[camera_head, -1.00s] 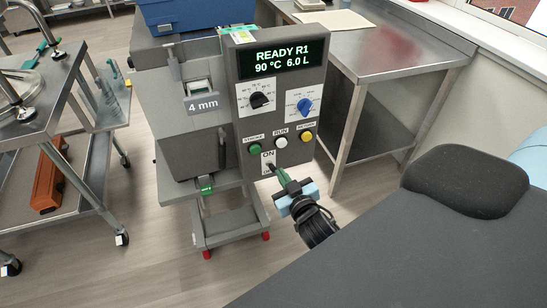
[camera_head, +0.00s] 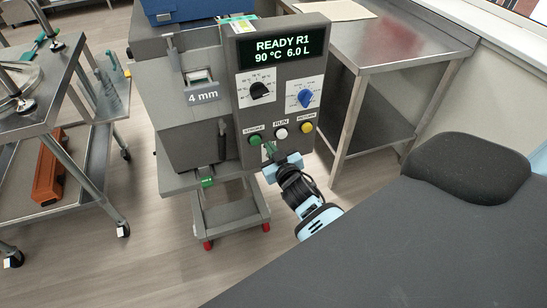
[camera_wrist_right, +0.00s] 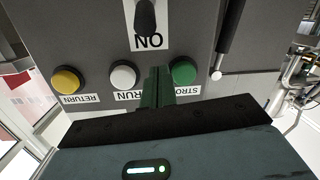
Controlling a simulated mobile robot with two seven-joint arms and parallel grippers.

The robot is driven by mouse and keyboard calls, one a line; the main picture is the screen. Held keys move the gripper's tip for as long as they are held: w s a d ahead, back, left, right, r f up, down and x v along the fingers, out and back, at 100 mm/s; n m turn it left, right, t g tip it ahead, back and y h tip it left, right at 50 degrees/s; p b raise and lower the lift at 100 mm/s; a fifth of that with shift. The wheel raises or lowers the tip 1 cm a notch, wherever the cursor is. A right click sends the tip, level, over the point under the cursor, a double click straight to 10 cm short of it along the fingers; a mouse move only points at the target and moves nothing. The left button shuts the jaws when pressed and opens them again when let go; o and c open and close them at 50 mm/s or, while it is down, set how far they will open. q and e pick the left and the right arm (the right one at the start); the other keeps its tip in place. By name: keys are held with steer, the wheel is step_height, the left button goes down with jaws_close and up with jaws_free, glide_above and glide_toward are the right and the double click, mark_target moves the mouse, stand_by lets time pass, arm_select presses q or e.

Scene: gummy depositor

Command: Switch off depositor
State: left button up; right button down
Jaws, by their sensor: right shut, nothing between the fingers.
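The depositor (camera_head: 190,115) is a grey machine on a stand, with a lit display (camera_head: 281,53) reading "READY R1 90 °C 6.0 L". My right gripper (camera_head: 269,149) is shut and empty at the lower panel, hiding most of the switch plate in the head view. In the right wrist view, which sees the panel upside down, the green fingers (camera_wrist_right: 158,86) lie together between the STROKE and RUN buttons. The dark switch lever (camera_wrist_right: 145,14) stands beyond the fingertips by the word "ON" (camera_wrist_right: 148,41); its far part is cut off. My left gripper is out of view.
The panel carries a green button (camera_head: 255,140), a white button (camera_head: 281,133), a yellow button (camera_head: 306,128), a black knob (camera_head: 260,90) and a blue knob (camera_head: 305,97). A steel table (camera_head: 375,45) stands right, and a steel cart (camera_head: 50,100) left.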

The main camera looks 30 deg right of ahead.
steer(key=shift+x, duration=0.8)
steer(key=f, duration=0.1)
steer(key=s+f, duration=0.1)
steer(key=shift+s+f, duration=0.3)
steer(key=shift+s+d+f+b, duration=0.1)
steer(key=shift+s+f+b, duration=0.25)
steer(key=shift+f, duration=0.15)
